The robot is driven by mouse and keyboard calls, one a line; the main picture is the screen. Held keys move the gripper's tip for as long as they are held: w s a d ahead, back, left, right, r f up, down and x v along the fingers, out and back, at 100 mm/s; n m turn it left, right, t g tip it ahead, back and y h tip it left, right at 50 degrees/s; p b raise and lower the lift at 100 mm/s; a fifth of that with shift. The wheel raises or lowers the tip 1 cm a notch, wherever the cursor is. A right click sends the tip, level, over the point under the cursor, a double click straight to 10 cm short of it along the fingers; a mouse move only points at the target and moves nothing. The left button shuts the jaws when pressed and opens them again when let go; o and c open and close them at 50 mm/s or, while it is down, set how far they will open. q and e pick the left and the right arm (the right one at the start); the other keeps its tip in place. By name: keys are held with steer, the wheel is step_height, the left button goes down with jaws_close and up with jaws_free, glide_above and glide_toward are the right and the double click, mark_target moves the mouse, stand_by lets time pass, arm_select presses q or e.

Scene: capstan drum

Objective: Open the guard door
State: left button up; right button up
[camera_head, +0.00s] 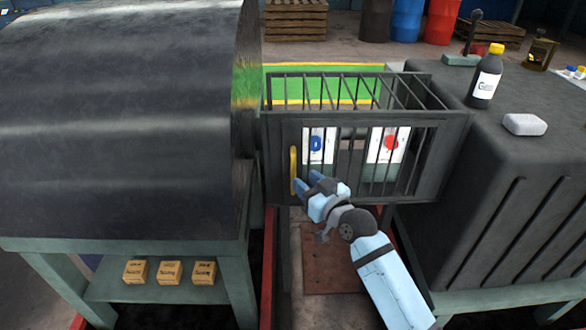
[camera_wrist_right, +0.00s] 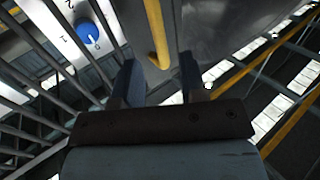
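The guard door (camera_head: 362,185) is the dark barred front of a cage between the big drum and the grey housing. It looks shut. Its yellow upright handle (camera_head: 293,171) is near the door's left edge. My right gripper (camera_head: 308,178) is in front of the door, just right of the handle's lower part. In the right wrist view, the yellow handle (camera_wrist_right: 155,35) comes down between the two finger lines of my right gripper (camera_wrist_right: 160,75). The fingers are apart, with gaps on both sides of the handle. My left gripper is not in view.
Behind the bars are a blue knob (camera_head: 316,143) and a red knob (camera_head: 391,142) on white plates. The large dark drum (camera_head: 120,110) stands left. The grey housing (camera_head: 500,170) stands right, with a bottle (camera_head: 485,80) on top. Small boxes (camera_head: 170,271) sit on a shelf below the drum.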

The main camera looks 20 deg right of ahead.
mark_target(295, 172)
steer(key=x, duration=0.5)
steer(key=shift+w+a, duration=0.15)
steer(key=shift+w, duration=0.2)
jaws_close()
